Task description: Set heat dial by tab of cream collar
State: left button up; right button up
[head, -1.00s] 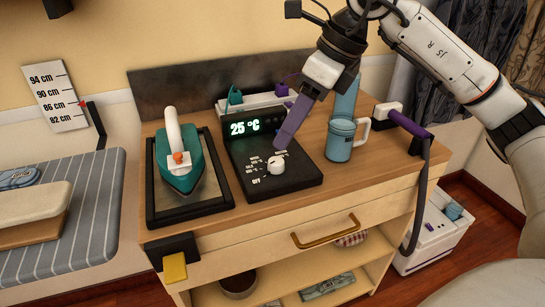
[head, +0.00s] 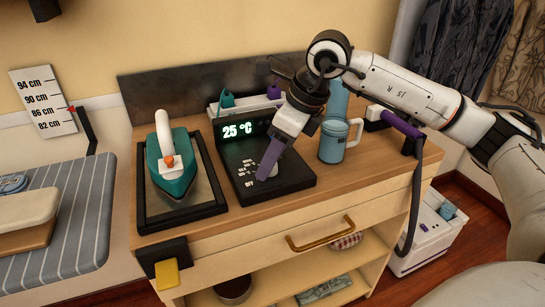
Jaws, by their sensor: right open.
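The heat dial (head: 275,169) is a pale knob on the black control panel (head: 297,181), mostly hidden behind my purple fingers. The panel's display (head: 237,130) reads 25 °C in green, and white marks ring the dial, with OFF nearest the front. My right gripper (head: 262,177) is open, pointing down with its fingertips at the dial; I cannot tell whether they touch it. A cream padded piece (head: 25,209) lies on a brown base on the striped board at left; I cannot make out a collar or its tab. My left gripper is not in view.
A teal iron (head: 173,168) stands on a black-framed tray (head: 187,213) left of the panel. A blue mug (head: 333,142) stands close right of my gripper. A purple-handled hose tool (head: 402,124) lies at the cabinet's right end. The wood at front right is clear.

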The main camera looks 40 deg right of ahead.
jog(key=c, duration=1)
jog(key=shift+c, duration=0.2)
jog(key=shift+a+m+h+b, duration=0.15)
jog(key=shift+m+h+b, duration=0.15)
jog(key=shift+m, duration=0.7)
jog(key=m+h, duration=0.1)
jog(key=m, duration=0.1)
jog(key=shift+a+m+t, duration=0.1)
jog(key=shift+m+t, duration=0.2)
jog(key=shift+t, duration=0.1)
jog(key=m+h+b, duration=0.1)
jog(key=m, duration=0.2)
jog(key=shift+m, duration=0.3)
jog(key=shift+h, duration=0.3)
jog(key=shift+m, duration=0.4)
